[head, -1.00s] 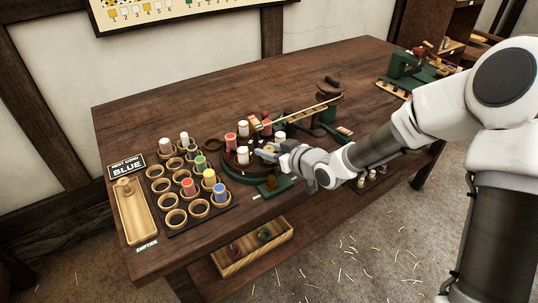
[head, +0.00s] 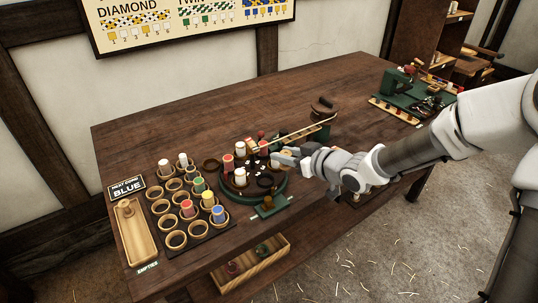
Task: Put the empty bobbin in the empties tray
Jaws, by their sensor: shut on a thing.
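The empties tray (head: 138,243) is a long pale wooden tray at the left end of the bench, with an EMPTIES label at its front. A wooden bobbin-like piece (head: 127,208) is at its far end. My gripper (head: 277,159) is over the right side of the dark round bobbin stand (head: 226,197), shut on what appears to be the empty bobbin. The fingers hide most of the held piece, so its shape is unclear. A dark empty cup (head: 265,181) on the stand shows just below my gripper.
Several upright bobbins, such as a white one (head: 240,177), stand close to my gripper. A long rod (head: 306,129) slants behind my gripper. The back of the bench is clear.

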